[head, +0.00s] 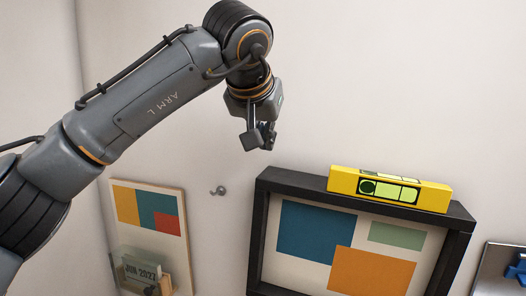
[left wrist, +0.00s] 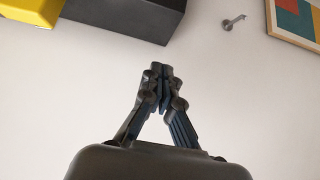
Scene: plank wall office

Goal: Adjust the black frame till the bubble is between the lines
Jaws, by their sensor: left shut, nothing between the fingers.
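The black frame (head: 262,225) hangs on the wall, around a picture of blue, orange and green blocks. Its top edge runs down to the right in the head view. A yellow level (head: 435,198) lies along its top edge, right of the middle. Its green vial (head: 392,191) has dark lines and a dark round shape at its left end; I cannot tell whether that is the bubble. My left gripper (head: 262,144) is shut and empty, above the frame's left corner and apart from it. In the left wrist view, the gripper (left wrist: 161,75) is below the frame (left wrist: 125,14) and level (left wrist: 28,12).
A wall hook (head: 218,191) is left of the frame. Further left hangs a colour-block picture (head: 178,215), with a calendar holder (head: 140,270) in front of its lower part. A panel with a blue item (head: 519,272) is at the right edge. The wall above is clear.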

